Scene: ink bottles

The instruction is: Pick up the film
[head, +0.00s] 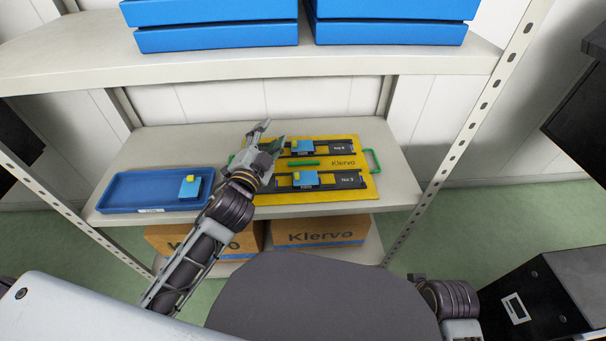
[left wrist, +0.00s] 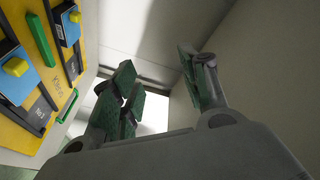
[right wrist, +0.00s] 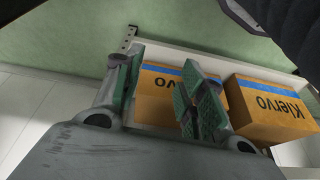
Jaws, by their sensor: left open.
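No thing in view is clearly marked as the film, and I cannot tell which one it is. A yellow Klervo board (head: 345,192) lies on the middle shelf. It bears two black rails with light labels, a blue block with a yellow top on each (head: 304,178) (head: 301,147), and a green bar (head: 303,163). The bar also shows in the left wrist view (left wrist: 40,38). My left gripper (head: 268,138) is open and empty above the board's left edge, with its fingers apart in the left wrist view (left wrist: 162,88). My right gripper (right wrist: 160,88) is open and empty, away from the board.
A blue tray (head: 130,190) at the shelf's left holds another blue block with a yellow top (head: 190,186). Blue bins (head: 218,38) stand on the upper shelf. Klervo cartons (head: 318,232) sit below. Green handles (head: 372,160) flank the board. A shelf post (head: 470,130) bounds the right.

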